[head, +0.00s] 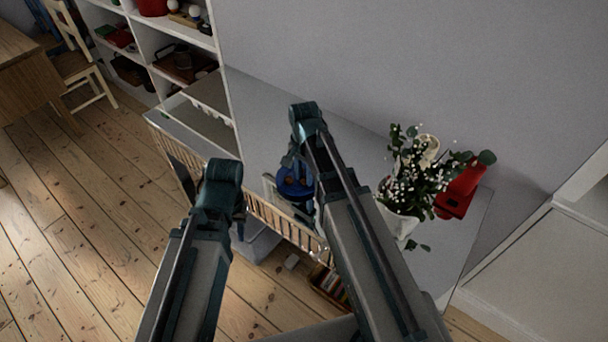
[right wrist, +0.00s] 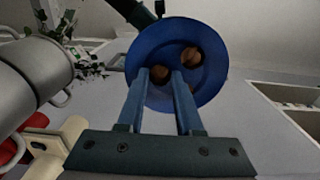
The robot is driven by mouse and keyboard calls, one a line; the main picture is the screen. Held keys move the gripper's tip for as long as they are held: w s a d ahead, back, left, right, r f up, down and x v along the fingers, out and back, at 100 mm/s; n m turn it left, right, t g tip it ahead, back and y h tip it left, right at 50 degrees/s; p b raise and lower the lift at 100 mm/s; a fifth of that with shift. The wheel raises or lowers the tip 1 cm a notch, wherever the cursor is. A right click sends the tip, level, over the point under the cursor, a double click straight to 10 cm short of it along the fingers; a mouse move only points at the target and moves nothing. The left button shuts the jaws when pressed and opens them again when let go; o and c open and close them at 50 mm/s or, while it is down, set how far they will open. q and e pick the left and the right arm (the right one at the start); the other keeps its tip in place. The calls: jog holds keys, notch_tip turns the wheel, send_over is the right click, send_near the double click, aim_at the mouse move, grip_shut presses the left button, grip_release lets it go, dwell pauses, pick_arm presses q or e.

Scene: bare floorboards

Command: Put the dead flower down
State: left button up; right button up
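No dead flower can be made out for certain. A white vase (head: 399,222) holds leafy stems with small white blossoms (head: 405,170) on the grey top. A loose green sprig (head: 418,245) shows beside the vase. The dish also shows in the head view (head: 296,188), partly hidden by my right arm. My left gripper (head: 240,227) points down left of the dish; its fingers are mostly hidden.
A red object (head: 459,190) and a cream object (head: 427,150) stand by the plant. A wooden slatted rail (head: 265,212) runs along the front edge. White shelves (head: 180,60) stand at the upper left. The floorboards (head: 75,220) at left are clear.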

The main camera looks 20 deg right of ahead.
aim_at(304, 178)
notch_tip(304, 178, up, 12)
jog(key=p, duration=1.2)
jog(key=s+a+n+h, duration=0.1)
jog(key=s+a+n, duration=0.9)
jog(key=s+n, duration=0.3)
jog(key=shift+s+r+n, duration=0.15)
jog(key=shift+s+n, duration=0.15)
jog(key=shift+n, duration=0.3)
jog(key=shift+a, duration=0.1)
